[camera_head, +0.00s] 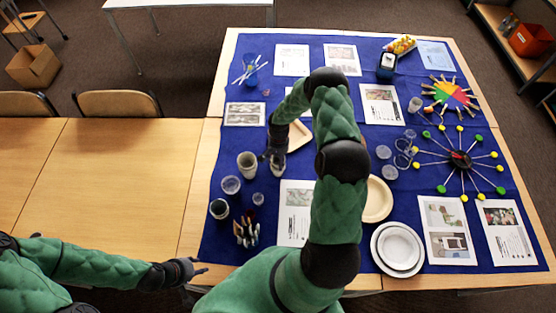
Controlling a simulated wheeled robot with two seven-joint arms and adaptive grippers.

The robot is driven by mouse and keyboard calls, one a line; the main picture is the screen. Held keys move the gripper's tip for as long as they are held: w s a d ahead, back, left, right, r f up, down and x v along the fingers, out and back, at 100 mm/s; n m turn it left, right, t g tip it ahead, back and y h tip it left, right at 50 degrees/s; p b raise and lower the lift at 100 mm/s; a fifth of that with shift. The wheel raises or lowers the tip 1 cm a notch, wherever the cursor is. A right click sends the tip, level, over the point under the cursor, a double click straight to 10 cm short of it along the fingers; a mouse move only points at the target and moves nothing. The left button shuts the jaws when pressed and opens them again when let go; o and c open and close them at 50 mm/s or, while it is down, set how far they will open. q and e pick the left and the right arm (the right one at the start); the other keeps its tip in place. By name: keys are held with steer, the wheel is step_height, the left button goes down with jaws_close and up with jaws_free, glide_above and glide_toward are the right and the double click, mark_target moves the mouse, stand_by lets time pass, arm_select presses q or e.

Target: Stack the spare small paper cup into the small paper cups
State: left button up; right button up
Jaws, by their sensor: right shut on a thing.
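My right arm reaches over the blue cloth, and its gripper (276,160) points down left of the arm. It is shut on a small pale thing (279,170), which looks like the spare small paper cup and is mostly hidden by the fingers. A greyish-white cup or cup stack (247,166), probably the small paper cups, stands upright just left of that gripper, apart from it. My left gripper (199,269) is at the near left, beside the table's front edge, empty, with its fingers apart.
Clear cups (231,185), a dark-filled cup (219,209) and a holder with brushes (246,231) stand near the paper cups. A tan tray (298,136) lies behind my right gripper. White plates (398,248) lie at the front right. The wooden table (130,180) at left is clear.

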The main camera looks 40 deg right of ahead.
steer(key=shift+f, duration=0.25)
steer(key=o, duration=0.7)
steer(key=shift+r, duration=0.15)
steer(key=shift+r+p, duration=0.5)
steer(key=shift+p, duration=0.05)
steer(key=r, duration=0.8)
steer(key=w+d+r, duration=0.1)
steer(key=r, duration=0.3)
steer(key=shift+s+f, duration=0.1)
